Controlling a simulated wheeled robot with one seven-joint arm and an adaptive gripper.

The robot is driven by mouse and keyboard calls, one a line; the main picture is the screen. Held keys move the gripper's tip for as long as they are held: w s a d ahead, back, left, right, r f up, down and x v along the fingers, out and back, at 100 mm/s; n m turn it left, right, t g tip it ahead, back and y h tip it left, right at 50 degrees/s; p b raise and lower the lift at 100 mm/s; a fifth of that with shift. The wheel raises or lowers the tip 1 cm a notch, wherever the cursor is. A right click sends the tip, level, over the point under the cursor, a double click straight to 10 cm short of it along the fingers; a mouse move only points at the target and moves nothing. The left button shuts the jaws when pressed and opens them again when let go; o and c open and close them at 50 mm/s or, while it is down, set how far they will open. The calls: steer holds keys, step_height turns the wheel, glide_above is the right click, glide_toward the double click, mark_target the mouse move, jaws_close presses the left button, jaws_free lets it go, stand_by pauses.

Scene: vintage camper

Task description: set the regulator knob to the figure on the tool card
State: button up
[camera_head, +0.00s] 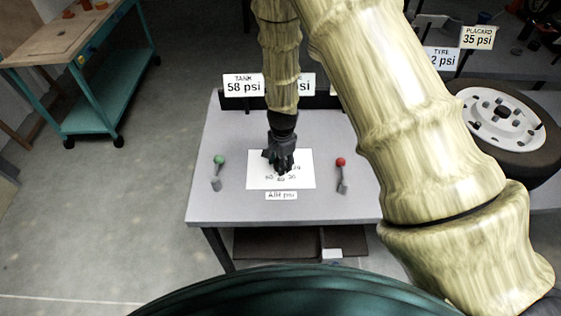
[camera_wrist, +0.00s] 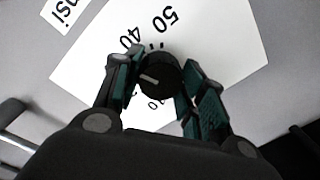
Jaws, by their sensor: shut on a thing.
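The black round regulator knob (camera_wrist: 160,72) sits on a white dial sheet (camera_wrist: 225,45) in the wrist view, with a short white mark on its top left of centre. The figures 50 and 40 show beyond it; lower figures are partly covered by my fingers, so I cannot tell the exact setting. My gripper (camera_wrist: 153,78) is shut on the knob, one finger on each side. In the head view my gripper (camera_head: 281,160) hides the knob over the dial sheet (camera_head: 304,182). A placard card (camera_head: 478,38) reads 35 psi. The tank card (camera_head: 243,86) reads 58 psi.
A green-topped lever (camera_head: 219,160) and a red-topped lever (camera_head: 341,162) flank the dial on the grey table (camera_head: 235,207). A tyre card (camera_head: 440,59), partly hidden, stands behind a wheel (camera_head: 518,150) at right. Another psi card (camera_head: 308,84) is mostly hidden by my arm.

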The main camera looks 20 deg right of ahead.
steer(key=o, duration=1)
steer(key=shift+o, duration=0.2)
steer(key=shift+r, duration=0.1)
step_height(320, 180, up, 12)
steer(key=shift+s, duration=0.25)
